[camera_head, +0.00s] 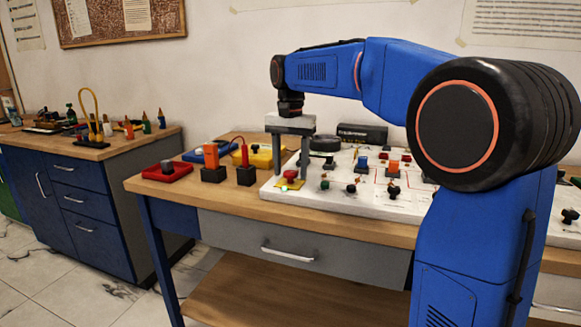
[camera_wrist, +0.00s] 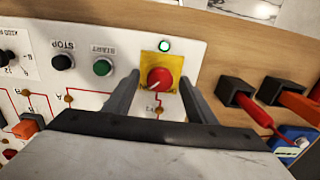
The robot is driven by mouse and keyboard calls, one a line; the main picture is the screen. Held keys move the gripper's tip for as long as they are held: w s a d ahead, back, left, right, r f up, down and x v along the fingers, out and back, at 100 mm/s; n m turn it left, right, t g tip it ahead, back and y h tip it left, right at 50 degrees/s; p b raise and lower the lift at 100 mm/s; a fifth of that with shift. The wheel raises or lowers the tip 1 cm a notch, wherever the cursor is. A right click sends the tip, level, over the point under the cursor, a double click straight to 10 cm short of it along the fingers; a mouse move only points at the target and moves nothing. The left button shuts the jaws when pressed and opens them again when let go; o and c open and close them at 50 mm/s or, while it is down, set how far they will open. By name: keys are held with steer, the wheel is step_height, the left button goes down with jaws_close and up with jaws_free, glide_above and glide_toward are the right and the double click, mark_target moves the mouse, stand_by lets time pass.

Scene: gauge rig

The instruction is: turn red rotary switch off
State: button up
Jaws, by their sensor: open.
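The red rotary switch (camera_head: 290,175) sits on a yellow plate at the left front of the white panel. In the wrist view the red knob (camera_wrist: 159,79) shows on its yellow plate (camera_wrist: 175,60), with a white pointer mark towards the lower left. A green lamp (camera_wrist: 165,45) beside the plate is lit. My gripper (camera_head: 291,168) points down over the switch and is open. In the wrist view its two fingers (camera_wrist: 160,88) stand on either side of the knob, apart from it. Whether the fingertips are level with the knob cannot be told.
The white panel (camera_head: 340,198) carries a black STOP button (camera_wrist: 62,61), a green START button (camera_wrist: 103,67) and several other controls close by. Black sockets with red (camera_head: 245,170) and orange (camera_head: 212,165) parts stand left of the panel. The wooden table edge (camera_head: 250,207) is clear in front.

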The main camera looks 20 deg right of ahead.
steer(key=shift+c, duration=0.6)
steer(key=c, duration=0.9)
steer(key=shift+n, duration=0.4)
steer(key=n, duration=0.3)
steer(key=shift+n, duration=0.4)
steer(key=n, duration=0.4)
steer(key=shift+n, duration=0.3)
steer(key=n, duration=0.8)
steer(key=shift+n, duration=0.3)
